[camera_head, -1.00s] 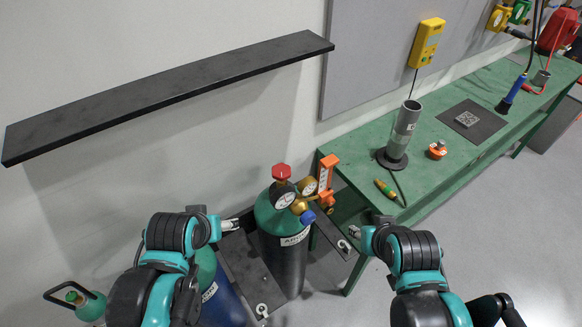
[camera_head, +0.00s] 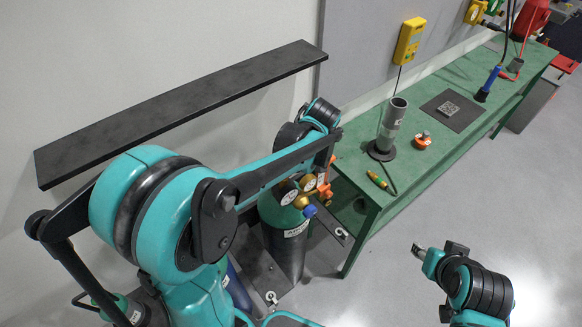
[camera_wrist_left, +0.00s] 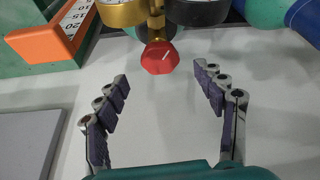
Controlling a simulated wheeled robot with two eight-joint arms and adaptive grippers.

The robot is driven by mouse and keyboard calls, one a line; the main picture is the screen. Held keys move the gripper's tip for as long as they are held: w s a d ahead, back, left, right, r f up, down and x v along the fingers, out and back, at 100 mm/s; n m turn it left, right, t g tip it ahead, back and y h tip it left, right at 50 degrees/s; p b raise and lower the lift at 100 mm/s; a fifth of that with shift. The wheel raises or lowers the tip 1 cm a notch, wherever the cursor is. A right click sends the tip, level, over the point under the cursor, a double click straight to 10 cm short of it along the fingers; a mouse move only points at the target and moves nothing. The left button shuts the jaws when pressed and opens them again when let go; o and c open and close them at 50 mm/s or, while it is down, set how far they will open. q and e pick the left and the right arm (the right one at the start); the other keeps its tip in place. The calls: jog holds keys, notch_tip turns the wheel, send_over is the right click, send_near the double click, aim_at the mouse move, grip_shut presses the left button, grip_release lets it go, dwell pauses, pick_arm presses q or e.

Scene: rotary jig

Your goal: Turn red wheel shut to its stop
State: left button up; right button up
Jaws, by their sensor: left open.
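The red wheel (camera_wrist_left: 160,57) is a faceted red knob below the gauges in the left wrist view. It lies just past the fingertips, near the line midway between them, with no visible contact. My left gripper (camera_wrist_left: 161,76) is open and empty. In the head view my left arm covers the wheel and the left fingers. The cylinder (camera_head: 291,235) stands under that arm, with brass regulator parts (camera_head: 289,193) at its top. My right gripper (camera_head: 418,250) is apart over the floor at lower right; its fingers are too small to read.
An orange scale piece (camera_wrist_left: 45,42) is at upper left in the wrist view, close to the gauges (camera_wrist_left: 122,12). The green bench (camera_head: 350,155) holds a grey tube (camera_head: 392,125) and an orange-red part (camera_head: 422,140). A black shelf (camera_head: 180,110) runs along the wall.

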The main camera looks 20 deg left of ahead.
pick_arm(q)
jog(key=b+x, duration=0.1)
jog(key=x, duration=0.4)
jog(key=shift+w+a+f, duration=0.1)
jog(key=shift+f, duration=0.1)
jog(key=c, duration=1.2)
